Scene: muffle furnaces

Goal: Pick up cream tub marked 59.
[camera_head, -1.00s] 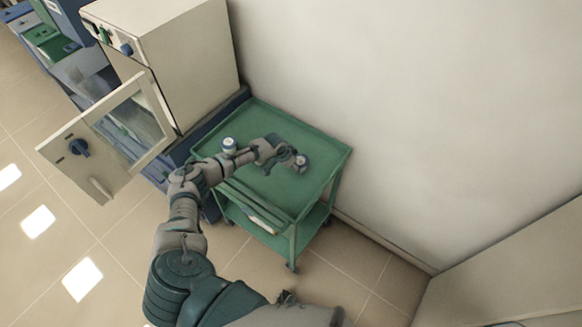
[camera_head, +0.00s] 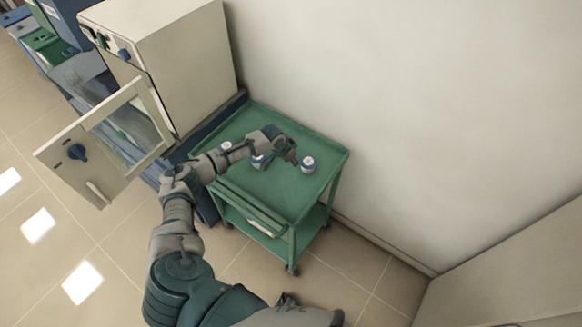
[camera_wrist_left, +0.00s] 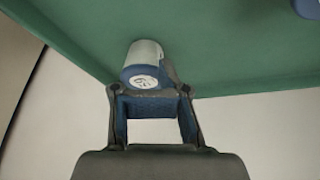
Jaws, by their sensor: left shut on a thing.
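In the head view, a small white and blue tub (camera_head: 308,164) stands at the right side of the green cart top, at the tip of my left gripper (camera_head: 294,159). In the left wrist view, a pale tub (camera_wrist_left: 143,62) with a blue band and a white marked end sits between the fingertips of my left gripper (camera_wrist_left: 148,90), which is shut on it. Its mark is too small to read surely. My right gripper is not in view.
The green cart (camera_head: 300,199) stands against the pale wall (camera_head: 400,110). A cream furnace (camera_head: 180,55) with its door (camera_head: 125,125) swung open is on the left. A blue object (camera_wrist_left: 306,7) shows at the wrist view's top right. The cart's front right is clear.

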